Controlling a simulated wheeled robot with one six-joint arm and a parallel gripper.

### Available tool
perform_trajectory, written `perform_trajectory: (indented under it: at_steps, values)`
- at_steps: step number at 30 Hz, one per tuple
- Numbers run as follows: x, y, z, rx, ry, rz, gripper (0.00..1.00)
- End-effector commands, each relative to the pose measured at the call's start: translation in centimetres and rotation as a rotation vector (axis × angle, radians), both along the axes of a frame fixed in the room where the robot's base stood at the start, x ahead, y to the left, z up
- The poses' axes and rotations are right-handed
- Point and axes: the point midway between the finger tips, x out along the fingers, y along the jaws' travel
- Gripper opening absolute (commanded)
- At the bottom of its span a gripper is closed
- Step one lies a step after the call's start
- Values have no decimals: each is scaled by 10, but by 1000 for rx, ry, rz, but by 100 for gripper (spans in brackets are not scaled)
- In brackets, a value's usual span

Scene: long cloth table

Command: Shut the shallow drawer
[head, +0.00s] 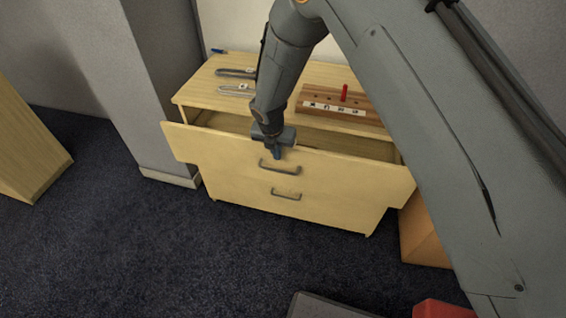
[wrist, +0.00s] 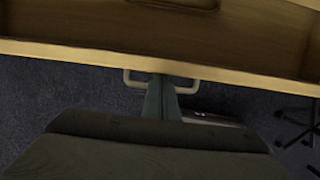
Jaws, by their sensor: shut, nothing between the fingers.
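The shallow drawer (head: 338,172) is the top drawer of a pale wooden chest, and it is pulled out, with its inside showing behind the front. Its grey bar handle (head: 280,167) sits mid-front. My gripper (head: 277,154) is shut and empty, at the drawer front just above the handle in the head view. In the wrist view the drawer's front edge (wrist: 85,54) crosses the picture, and my gripper's fingers (wrist: 161,98) overlap the middle of the handle (wrist: 131,78). I cannot tell whether they touch it.
A lower drawer with its own handle (head: 286,194) is closed. On the chest top lie a wooden block with a red peg (head: 344,93), grey tools (head: 237,90) and a blue pen (head: 218,51). A grey pillar (head: 160,90) stands left; an orange-brown box (head: 422,235) stands right.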

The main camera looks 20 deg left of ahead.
Motion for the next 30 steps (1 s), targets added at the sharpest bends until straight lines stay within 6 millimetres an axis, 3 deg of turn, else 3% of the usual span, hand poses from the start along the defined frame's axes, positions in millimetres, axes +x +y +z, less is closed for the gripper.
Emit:
perform_trajectory:
  at_steps: [6,12,18,30]
  values:
    - [55,9,-5,4,-3,5,0]
    - [90,11,-5,2,-2,5,0]
    - [110,11,-3,1,-1,3,0]
    - [121,11,1,4,-7,3,0]
